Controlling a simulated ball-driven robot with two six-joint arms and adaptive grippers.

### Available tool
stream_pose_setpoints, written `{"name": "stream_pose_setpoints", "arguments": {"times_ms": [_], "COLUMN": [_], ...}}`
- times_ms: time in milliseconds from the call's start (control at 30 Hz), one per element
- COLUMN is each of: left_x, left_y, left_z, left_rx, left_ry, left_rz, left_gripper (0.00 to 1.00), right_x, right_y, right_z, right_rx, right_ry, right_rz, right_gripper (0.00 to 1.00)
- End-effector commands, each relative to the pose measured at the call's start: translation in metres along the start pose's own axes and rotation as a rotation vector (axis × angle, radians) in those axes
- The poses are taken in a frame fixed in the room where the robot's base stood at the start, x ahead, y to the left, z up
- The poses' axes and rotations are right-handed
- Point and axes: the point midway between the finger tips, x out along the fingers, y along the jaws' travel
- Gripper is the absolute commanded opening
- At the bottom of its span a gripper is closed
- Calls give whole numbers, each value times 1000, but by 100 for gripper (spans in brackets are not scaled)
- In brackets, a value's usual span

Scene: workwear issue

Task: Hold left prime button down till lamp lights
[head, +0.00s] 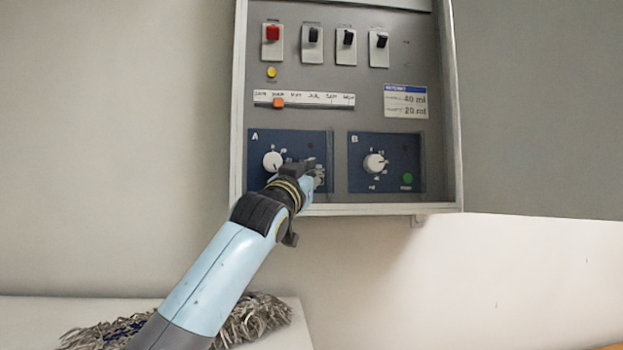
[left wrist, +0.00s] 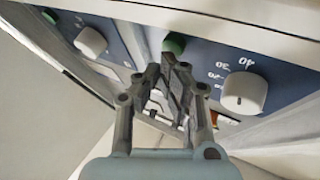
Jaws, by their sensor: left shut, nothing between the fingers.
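The wall panel (head: 340,170) has two blue dosing sections, A on the left and B on the right. The left prime button (left wrist: 174,43) is green and shows in the left wrist view just beyond my fingertips; in the head view my gripper hides it. I cannot tell whether the fingers touch it. My left gripper (head: 312,172) is shut and empty at the lower right of section A; it also shows in the left wrist view (left wrist: 169,64). A small dark round spot (head: 309,147), perhaps the lamp, sits above it, unlit. My right gripper is not in view.
Section A's white dial (head: 272,161) is close to my gripper. Section B has a dial (head: 374,163) and a green button (head: 407,178). A grey mop head (head: 255,318) lies below.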

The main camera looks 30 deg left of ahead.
Motion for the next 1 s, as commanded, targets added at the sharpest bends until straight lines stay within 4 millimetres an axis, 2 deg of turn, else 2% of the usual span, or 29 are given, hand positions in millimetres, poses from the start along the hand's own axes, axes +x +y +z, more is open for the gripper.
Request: {"name": "stream_pose_setpoints", "arguments": {"times_ms": [1000], "left_x": [6], "left_y": [-3], "left_z": [3], "left_rx": [0], "left_ry": [0], "left_rz": [0], "left_gripper": [0], "right_x": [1], "right_y": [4], "right_z": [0], "right_rx": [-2], "right_ry": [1], "right_rz": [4], "right_gripper": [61]}}
